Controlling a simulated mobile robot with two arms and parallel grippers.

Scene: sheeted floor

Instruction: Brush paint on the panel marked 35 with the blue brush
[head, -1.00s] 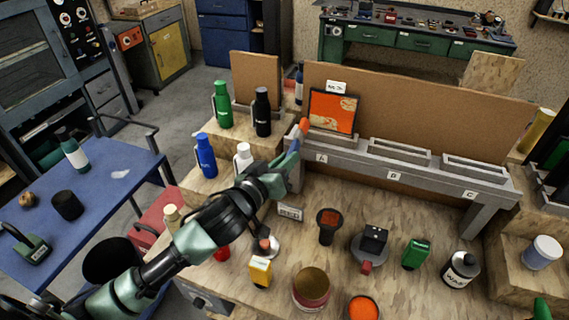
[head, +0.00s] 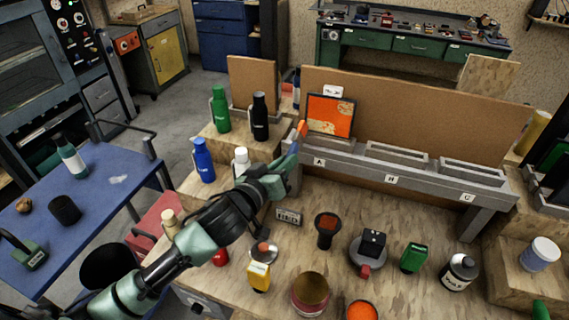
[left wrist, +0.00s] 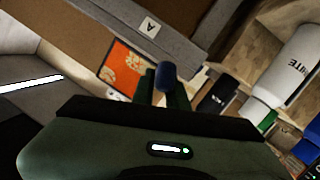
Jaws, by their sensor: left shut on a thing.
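My left gripper (head: 285,168) is shut on the blue brush (head: 294,147), which points upward with an orange tip. The brush's blue end (left wrist: 167,77) shows between the fingers in the left wrist view. The panel (head: 330,115) stands upright in the tray above label A, mostly orange with paler patches. It also shows in the left wrist view (left wrist: 124,66). A small tag (head: 333,91) sits above it; its number is too small to read. The brush tip is by the panel's left edge; I cannot tell whether it touches. My right gripper is not in view.
Green (head: 220,108), black (head: 260,117), blue (head: 203,160) and white (head: 241,161) bottles stand left of the brush. An orange paint pot (head: 362,310) and several tools occupy the bench front.

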